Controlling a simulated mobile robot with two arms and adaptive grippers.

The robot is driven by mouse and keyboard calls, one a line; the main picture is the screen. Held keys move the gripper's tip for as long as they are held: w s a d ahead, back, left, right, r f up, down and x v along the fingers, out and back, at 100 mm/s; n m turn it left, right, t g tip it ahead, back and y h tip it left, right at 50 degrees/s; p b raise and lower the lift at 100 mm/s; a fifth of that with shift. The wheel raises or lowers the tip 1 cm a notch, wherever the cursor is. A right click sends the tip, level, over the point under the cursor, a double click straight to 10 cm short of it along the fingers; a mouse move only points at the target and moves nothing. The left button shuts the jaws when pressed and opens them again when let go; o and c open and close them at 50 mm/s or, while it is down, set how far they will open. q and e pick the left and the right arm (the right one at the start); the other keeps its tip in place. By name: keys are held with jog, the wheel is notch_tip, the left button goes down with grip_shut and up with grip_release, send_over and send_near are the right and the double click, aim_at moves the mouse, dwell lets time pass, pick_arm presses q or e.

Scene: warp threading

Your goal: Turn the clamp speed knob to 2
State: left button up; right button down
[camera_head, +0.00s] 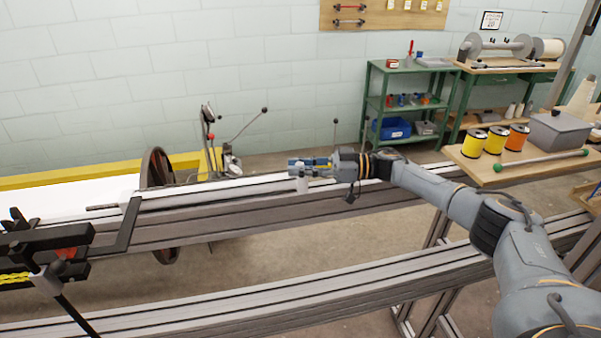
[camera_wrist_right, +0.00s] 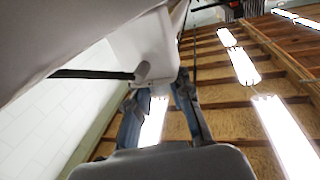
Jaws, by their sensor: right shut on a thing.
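My right gripper (camera_head: 300,167) reaches in from the right, just above the top of the long metal rail. A small pale housing (camera_head: 302,185) shows just below its fingers. In the right wrist view the two blue-grey fingers (camera_wrist_right: 160,105) stand on either side of the underside of a white housing (camera_wrist_right: 135,42). They are shut on the clamp speed knob, which is mostly hidden between them. The knob's marks and its setting cannot be read. My left gripper is not in view.
The metal rail (camera_head: 220,215) runs across the front, with a second rail below. A dark round wheel (camera_head: 157,180) and upright levers (camera_head: 210,140) stand to the left. A wooden shelf with coloured spools (camera_head: 496,139) is at right. A black rod (camera_wrist_right: 95,74) ends near the fingers.

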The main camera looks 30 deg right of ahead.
dwell(0.5)
jog(key=c, duration=1.2)
grip_release()
jog(key=v, duration=1.1)
jog(key=shift+d, duration=0.45)
jog(key=shift+s+f, duration=0.1)
